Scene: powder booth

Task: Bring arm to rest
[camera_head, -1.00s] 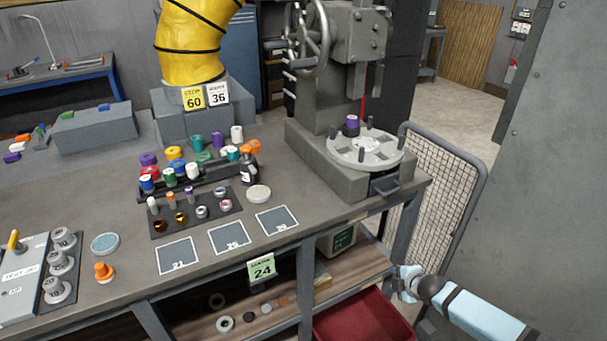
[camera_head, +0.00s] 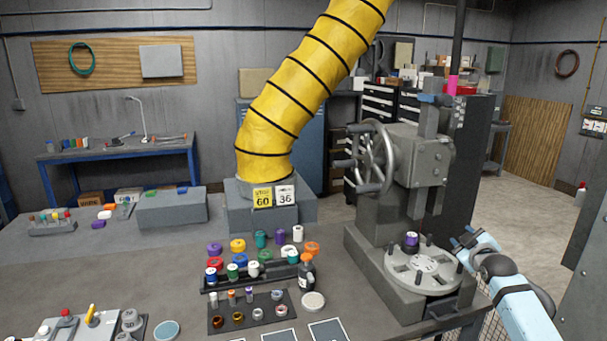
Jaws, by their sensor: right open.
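My right arm comes in from the lower right with light blue links. Its right gripper (camera_head: 462,239) is open and empty beside the right rim of the round indexing plate (camera_head: 424,272) of the grey press. I cannot tell whether it touches the plate. A purple-topped piece (camera_head: 411,241) stands upright on the far side of the plate, left of the gripper and apart from it. My left gripper is not in view.
The grey press (camera_head: 408,170) with its handwheel (camera_head: 368,160) stands left of my arm. Several coloured spools fill a black rack (camera_head: 250,275) on the bench. A dark bottle (camera_head: 306,275) stands at its right end. A yellow hose (camera_head: 300,95) rises behind.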

